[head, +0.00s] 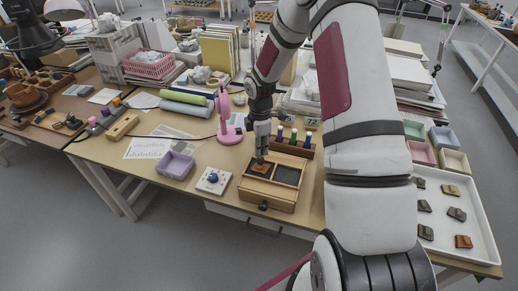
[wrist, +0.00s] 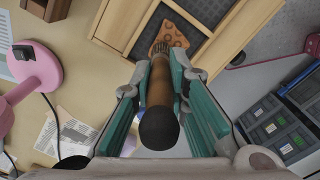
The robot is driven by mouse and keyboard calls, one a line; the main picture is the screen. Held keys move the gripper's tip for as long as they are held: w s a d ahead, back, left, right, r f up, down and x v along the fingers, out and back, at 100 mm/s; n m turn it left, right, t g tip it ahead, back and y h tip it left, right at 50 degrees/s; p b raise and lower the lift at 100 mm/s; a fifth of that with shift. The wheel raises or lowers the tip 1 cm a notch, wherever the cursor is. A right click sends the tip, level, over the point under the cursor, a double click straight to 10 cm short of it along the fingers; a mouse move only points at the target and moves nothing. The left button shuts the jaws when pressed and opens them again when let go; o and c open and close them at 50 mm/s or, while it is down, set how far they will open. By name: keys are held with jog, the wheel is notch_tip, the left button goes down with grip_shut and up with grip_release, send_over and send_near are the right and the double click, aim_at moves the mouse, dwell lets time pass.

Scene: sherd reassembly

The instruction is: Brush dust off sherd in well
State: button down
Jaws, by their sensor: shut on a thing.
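A wooden box (head: 266,206) with two dark wells sits near the table's front edge. An orange-brown sherd (wrist: 178,33) with dark spots lies in one well, the left one in the head view. My gripper (head: 261,150) is above that well, its teal fingers (wrist: 157,68) shut on a brush (wrist: 160,92). The brush has a brown handle with a black end and points down at the sherd. Its bristles overlap the sherd in the wrist view; I cannot tell whether they touch it. Dust is too fine to make out.
A rack of coloured-handled tools (head: 295,140) stands just behind the box. A pink lamp (head: 229,125), a white block with a blue knob (head: 214,180) and a lilac tray (head: 176,165) stand to the left. A white tray of sherds (head: 480,236) is at the right.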

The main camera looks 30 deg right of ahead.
jog(key=shift+s+a+r+p, duration=0.1)
jog(key=shift+s+a+p, duration=0.4)
jog(key=shift+s+a, duration=0.1)
jog(key=shift+w+d+b, duration=0.4)
jog(key=shift+w+d, duration=0.25)
jog(key=shift+s+a+p, duration=0.45)
jog(key=shift+s+a, duration=0.2)
jog(key=shift+w+d+b, duration=0.35)
jog(key=shift+w+d, duration=0.1)
jog(key=shift+w, duration=0.05)
jog(key=shift+w+d+f, duration=0.15)
jog(key=shift+d+f, duration=0.05)
jog(key=shift+s+a+r+p, duration=0.2)
jog(key=shift+s+a+p, duration=0.25)
jog(key=shift+s+a, duration=0.25)
jog(key=shift+w+d+f+b, duration=0.1)
jog(key=shift+w+d+b, duration=0.35)
jog(key=shift+w+d, duration=0.25)
